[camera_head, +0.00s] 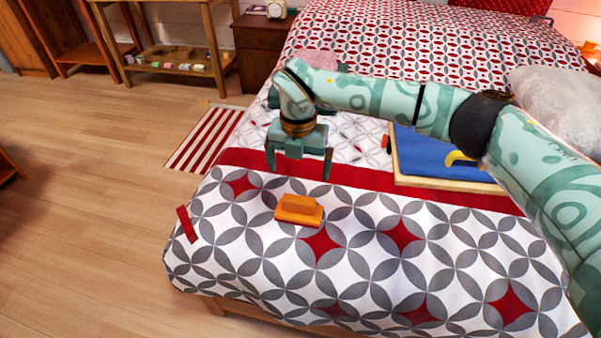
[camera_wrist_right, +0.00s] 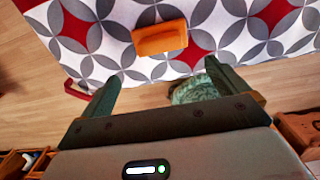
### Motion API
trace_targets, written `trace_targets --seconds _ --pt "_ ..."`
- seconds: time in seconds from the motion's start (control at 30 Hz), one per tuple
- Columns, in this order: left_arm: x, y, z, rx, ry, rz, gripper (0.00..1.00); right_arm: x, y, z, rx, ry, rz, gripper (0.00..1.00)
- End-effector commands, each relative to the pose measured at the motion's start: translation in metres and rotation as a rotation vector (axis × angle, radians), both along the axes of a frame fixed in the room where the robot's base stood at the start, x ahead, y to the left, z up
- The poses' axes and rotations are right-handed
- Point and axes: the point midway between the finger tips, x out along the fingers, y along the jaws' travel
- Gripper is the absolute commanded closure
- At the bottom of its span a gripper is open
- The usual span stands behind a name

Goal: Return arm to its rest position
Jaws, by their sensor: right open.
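My right arm comes in from the right in the head view and reaches over the bed. My right gripper (camera_head: 298,172) hangs over the bed with its two fingers spread and nothing between them. An orange block-like object (camera_head: 299,210) lies on the bedspread, just in front of and apart from the gripper. It also shows in the right wrist view (camera_wrist_right: 160,37), beyond the fingertips of the open gripper (camera_wrist_right: 160,85). My left gripper is in neither view.
The bed (camera_head: 370,265) has a patterned spread. A blue tray with a wooden rim (camera_head: 450,184) lies on it, holding a yellow object (camera_head: 459,158), partly behind my arm. A red strip (camera_head: 187,224) lies at the bed's left edge. The wooden floor (camera_head: 90,220) at left is largely clear.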

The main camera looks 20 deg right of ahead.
Motion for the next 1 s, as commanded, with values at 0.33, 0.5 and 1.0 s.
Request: trace_targets --seconds 0.33,0.5,1.0 --pt "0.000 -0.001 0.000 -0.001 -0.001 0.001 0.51 0.000 0.000 0.000 0.000 0.001 0.000 0.01" --pt "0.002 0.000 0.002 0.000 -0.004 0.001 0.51 -0.002 0.003 0.001 0.016 0.006 0.006 0.01" --pt "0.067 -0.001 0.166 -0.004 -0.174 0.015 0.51 -0.077 0.137 0.037 1.332 -0.104 -0.588 0.01"
